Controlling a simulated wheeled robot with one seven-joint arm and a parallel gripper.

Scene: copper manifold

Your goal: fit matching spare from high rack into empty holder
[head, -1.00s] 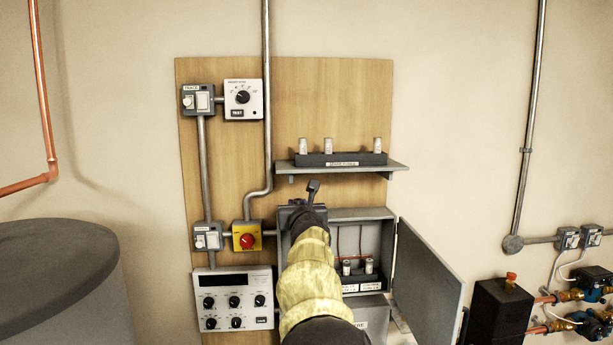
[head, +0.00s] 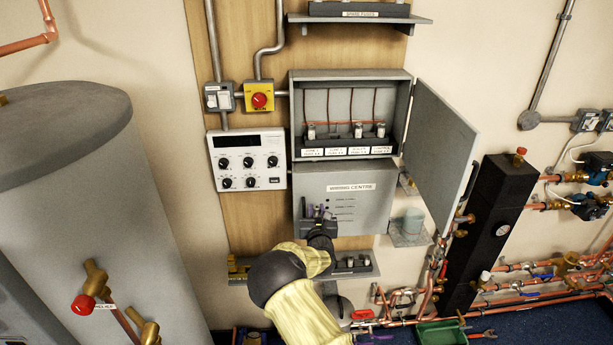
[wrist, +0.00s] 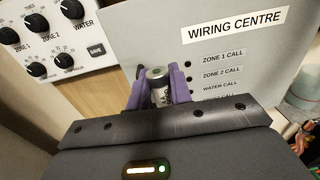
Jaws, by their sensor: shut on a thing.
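My gripper (head: 318,212) is in front of the lower panel of the wiring centre (head: 372,208). In the wrist view its purple fingers (wrist: 160,86) are shut on a small pale cylindrical fuse (wrist: 158,92), held upright; its print is unreadable. The fuse holder row (head: 350,143) is inside the open upper box, above my gripper. Fuses stand in it at the left (head: 311,131), right of middle (head: 358,130) and far right (head: 380,129). The second position from the left shows no fuse. The high rack (head: 360,20) is at the top edge; its fuses are cut off.
The box door (head: 440,145) stands open to the right. A control panel with knobs (head: 247,160) is left of the box. A lower shelf (head: 362,270) with dark holders lies below, partly behind my arm. A grey tank (head: 85,200) stands left; pipework is at right.

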